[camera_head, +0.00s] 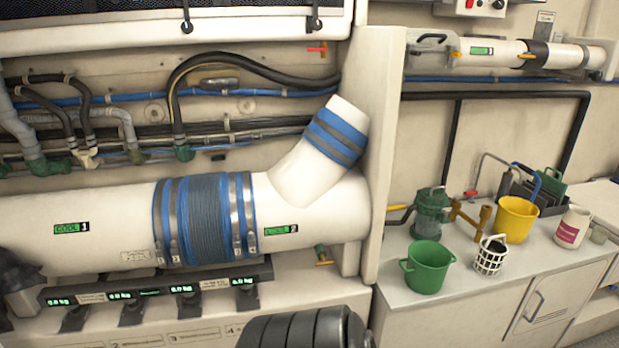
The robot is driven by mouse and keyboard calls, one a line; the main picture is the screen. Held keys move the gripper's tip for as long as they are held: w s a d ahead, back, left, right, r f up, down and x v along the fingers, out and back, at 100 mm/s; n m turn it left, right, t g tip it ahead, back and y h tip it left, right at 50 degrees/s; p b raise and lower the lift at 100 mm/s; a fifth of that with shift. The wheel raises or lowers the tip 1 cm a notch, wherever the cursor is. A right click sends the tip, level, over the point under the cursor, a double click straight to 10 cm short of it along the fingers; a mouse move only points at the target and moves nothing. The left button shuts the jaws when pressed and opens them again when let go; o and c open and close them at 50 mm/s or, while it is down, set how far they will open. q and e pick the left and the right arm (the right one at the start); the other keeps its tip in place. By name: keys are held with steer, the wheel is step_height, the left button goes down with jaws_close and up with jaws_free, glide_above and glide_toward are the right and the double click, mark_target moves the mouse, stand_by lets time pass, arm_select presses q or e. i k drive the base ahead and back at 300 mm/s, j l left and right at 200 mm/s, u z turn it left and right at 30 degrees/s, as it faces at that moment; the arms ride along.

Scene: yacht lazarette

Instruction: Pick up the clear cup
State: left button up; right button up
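I cannot pick out a plainly clear cup. A green-tinted vessel (432,215) that looks partly see-through stands at the back left of the counter, with pipe fittings at its side. In front of it are a green bucket-shaped container (427,268) with side handles and a white lattice basket (490,257). I see no gripper fingers. A dark ribbed cylinder at the bottom middle and a dark shape at the lower left look like parts of my arms.
A large white pipe (100,225) fills the left side.

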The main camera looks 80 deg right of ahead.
mark_target(598, 235)
steer(key=z, duration=4.45)
steer(key=i+l+z, duration=0.35)
steer(key=i, duration=0.7)
steer(key=i+z, duration=0.35)
steer(key=i, duration=0.65)
steer(key=i+l+u, duration=0.1)
steer(key=i, duration=0.5)
steer(key=i+l, duration=0.15)
steer(key=i, duration=0.45)
steer(key=i+l+u, duration=0.15)
steer(key=i, duration=0.45)
